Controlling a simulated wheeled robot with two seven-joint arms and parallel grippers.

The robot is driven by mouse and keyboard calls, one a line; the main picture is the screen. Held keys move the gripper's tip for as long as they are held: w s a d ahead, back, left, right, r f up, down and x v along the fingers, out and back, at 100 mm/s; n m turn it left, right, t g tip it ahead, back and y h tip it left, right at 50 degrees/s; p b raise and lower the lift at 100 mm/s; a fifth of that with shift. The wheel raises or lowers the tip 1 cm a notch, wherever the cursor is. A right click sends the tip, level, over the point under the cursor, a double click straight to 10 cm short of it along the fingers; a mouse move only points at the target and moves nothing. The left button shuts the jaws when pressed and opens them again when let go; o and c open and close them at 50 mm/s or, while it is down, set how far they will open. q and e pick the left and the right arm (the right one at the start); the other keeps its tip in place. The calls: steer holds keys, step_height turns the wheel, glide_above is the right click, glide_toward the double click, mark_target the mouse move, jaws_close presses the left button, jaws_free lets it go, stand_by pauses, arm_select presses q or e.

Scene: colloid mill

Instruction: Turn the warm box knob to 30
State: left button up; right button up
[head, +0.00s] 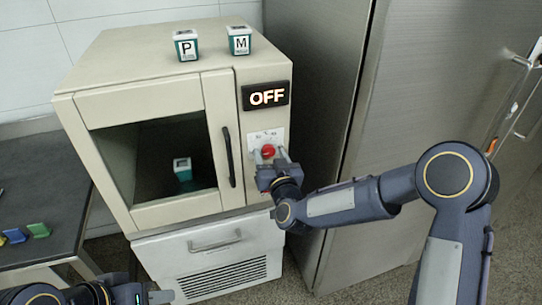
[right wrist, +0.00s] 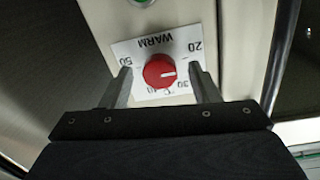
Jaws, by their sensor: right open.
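The red knob (right wrist: 160,71) sits on a white dial plate marked WARM, with numbers from 20 to 50 around it. The plate appears upside down in the right wrist view. The knob's white mark points right, between 20 and 30. In the head view the knob (head: 268,151) is on the warm box front (head: 222,198), below a display reading OFF (head: 267,96). My right gripper (right wrist: 162,73) is open, with one finger on each side of the knob and gaps to it. My left gripper (head: 160,296) is at the bottom left, away from the box; its jaw opening is unclear.
Two small containers marked P (head: 186,46) and M (head: 239,41) stand on the box top. Another container (head: 182,169) shows behind the door window, beside a black handle (head: 229,157). A steel cabinet (head: 430,100) stands close on the right. A dark table (head: 45,190) is at left.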

steer(key=shift+c, duration=0.4)
steer(key=c, duration=0.9)
steer(key=shift+f+m+b, duration=0.15)
steer(key=shift+m+b, duration=0.45)
steer(key=shift+b, duration=0.35)
steer(key=m+b, duration=0.6)
steer(key=b, duration=0.2)
steer(key=shift+m, duration=0.3)
steer(key=shift+r+m+g+b, duration=0.2)
steer(key=shift+m+g+b, duration=0.1)
steer(key=shift+m+b, duration=1.5)
steer(key=o, duration=1)
